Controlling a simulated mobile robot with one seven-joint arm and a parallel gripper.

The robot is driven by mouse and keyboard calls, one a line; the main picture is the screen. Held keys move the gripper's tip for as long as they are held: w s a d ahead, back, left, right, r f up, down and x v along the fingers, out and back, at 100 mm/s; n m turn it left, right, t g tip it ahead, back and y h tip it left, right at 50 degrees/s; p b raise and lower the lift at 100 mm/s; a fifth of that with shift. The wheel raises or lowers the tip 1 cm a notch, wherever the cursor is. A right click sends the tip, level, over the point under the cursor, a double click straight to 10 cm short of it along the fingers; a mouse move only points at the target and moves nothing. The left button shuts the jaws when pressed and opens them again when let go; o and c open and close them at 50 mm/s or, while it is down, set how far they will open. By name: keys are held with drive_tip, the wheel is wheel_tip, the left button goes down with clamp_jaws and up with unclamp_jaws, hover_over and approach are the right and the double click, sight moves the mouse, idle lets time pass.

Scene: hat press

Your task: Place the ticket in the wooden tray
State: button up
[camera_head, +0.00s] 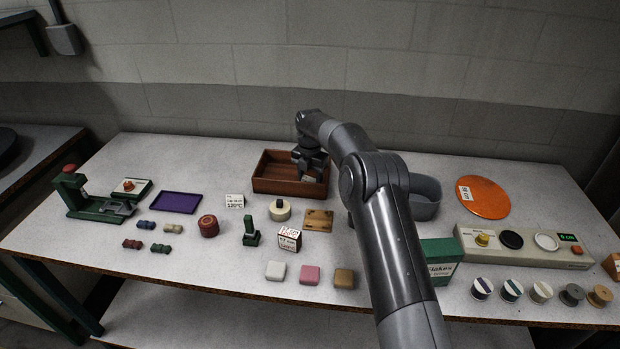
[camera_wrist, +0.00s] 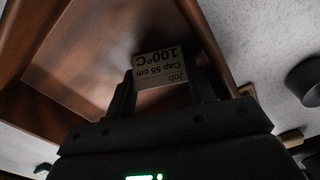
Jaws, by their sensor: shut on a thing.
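The ticket (camera_wrist: 160,68), a small pale card printed "Job Cap 55 cm 100°C", is held between the two fingers of my gripper (camera_wrist: 162,88) in the wrist view. The wooden tray (camera_head: 277,187) is a reddish-brown open box at the back middle of the table. In the head view my gripper (camera_head: 314,174) is over the right part of this tray. The wrist view shows the tray's wall (camera_wrist: 217,45) and its floor beyond the ticket. I cannot tell the exact gap between the ticket and the tray floor.
A purple tray (camera_head: 175,202), a round cream pot (camera_head: 280,212) and a wooden plate (camera_head: 319,220) lie nearby. A grey tub (camera_head: 425,200) is right of my arm. An orange disc (camera_head: 484,198) lies farther right.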

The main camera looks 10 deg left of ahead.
drive_tip(key=o, duration=0.7)
drive_tip(key=shift+c, duration=0.2)
drive_tip(key=shift+r, duration=0.1)
wheel_tip(320, 180, up, 12)
wheel_tip(320, 180, up, 13)
drive_tip(key=m+t, duration=0.1)
drive_tip(key=m, duration=0.6)
hover_over(310, 177)
drive_tip(key=s+d, duration=0.7)
drive_tip(key=s+d+r+m+t, duration=0.1)
drive_tip(key=s+d+r+m, duration=0.25)
drive_tip(key=s, duration=0.25)
drive_tip(key=s+d+r+m+t, duration=0.1)
drive_tip(key=s+d+r+m, duration=0.25)
drive_tip(key=s, duration=0.25)
drive_tip(key=s+d+m+t, duration=0.1)
drive_tip(key=s+d+m, duration=0.35)
drive_tip(key=s, duration=0.35)
drive_tip(key=s+d+m, duration=0.4)
drive_tip(key=s+m, duration=0.1)
drive_tip(key=s, duration=0.4)
drive_tip(key=s+d+f+m+t, duration=0.1)
drive_tip(key=s+d+f+m, duration=0.3)
drive_tip(key=s+f+m, duration=0.4)
drive_tip(key=s, duration=0.4)
drive_tip(key=shift+s+f+t, duration=0.15)
drive_tip(key=shift+t, duration=0.15)
